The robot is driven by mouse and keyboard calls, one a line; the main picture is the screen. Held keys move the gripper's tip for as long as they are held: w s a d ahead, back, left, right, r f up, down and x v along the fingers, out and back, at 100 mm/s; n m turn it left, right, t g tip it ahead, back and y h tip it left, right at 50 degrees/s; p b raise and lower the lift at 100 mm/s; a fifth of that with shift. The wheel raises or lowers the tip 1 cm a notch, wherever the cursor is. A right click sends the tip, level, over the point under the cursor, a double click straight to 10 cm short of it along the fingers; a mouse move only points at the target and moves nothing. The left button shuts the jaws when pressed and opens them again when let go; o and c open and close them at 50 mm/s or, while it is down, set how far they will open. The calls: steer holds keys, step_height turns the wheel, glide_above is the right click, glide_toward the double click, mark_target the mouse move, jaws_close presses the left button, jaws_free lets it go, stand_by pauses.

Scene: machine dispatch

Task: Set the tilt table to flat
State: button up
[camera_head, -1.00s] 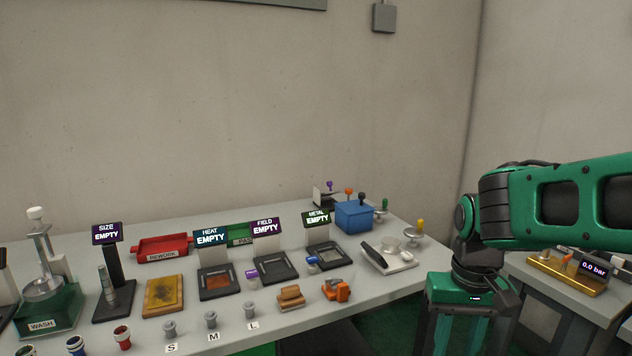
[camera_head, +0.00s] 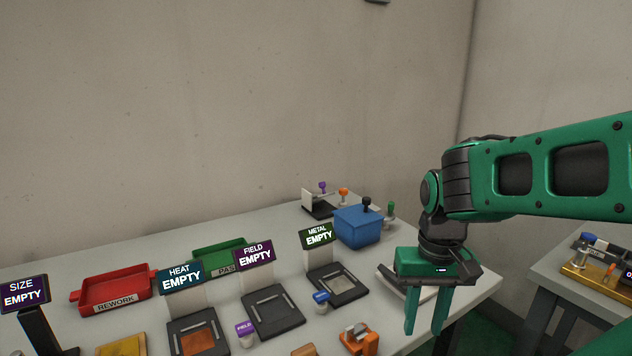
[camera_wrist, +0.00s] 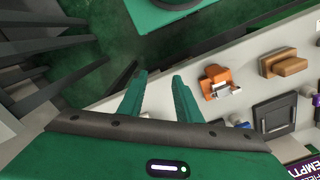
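A pale, flat device that may be the tilt table (camera_head: 388,281) sits at the right end of the bench in the head view. My gripper covers most of it, so I cannot tell its tilt. My gripper (camera_head: 425,328) is in front of and above it, fingers pointing down, apart, with nothing between them. In the wrist view my gripper (camera_wrist: 158,76) also shows two separated fingers, over the bench's edge and the green floor. I cannot make out the tilt table there.
A blue box (camera_head: 358,228) stands behind, near several coloured knobs. The METAL station (camera_head: 338,284) and an orange clamp-like device (camera_head: 358,340) lie to the left. A second table (camera_head: 560,277) stands right, across a gap. A red REWORK tray (camera_head: 112,287) is far left.

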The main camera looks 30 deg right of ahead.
steer(key=shift+o, duration=0.9)
steer(key=shift+d, duration=0.15)
steer(key=w+d+r+n+t, duration=0.15)
steer(key=w+r, duration=0.25)
steer(key=w, duration=0.4)
steer(key=w+d+r+h, duration=0.1)
steer(key=w+d+r, duration=0.25)
steer(key=w, duration=0.45)
steer(key=w+d+r+n+t, duration=0.15)
steer(key=w+r, duration=0.25)
steer(key=w, duration=0.4)
steer(key=w+d+r+n+t, duration=0.1)
steer(key=w+d+r, duration=0.1)
steer(key=w, duration=1.3)
steer(key=w+d+r+n+t, duration=0.1)
steer(key=w+d+r, duration=0.1)
steer(key=w, duration=1.3)
steer(key=x, duration=1)
steer(key=shift+s+d+f, duration=0.2)
steer(key=shift+s+f, duration=0.05)
steer(key=shift+s, duration=0.1)
jaws_close()
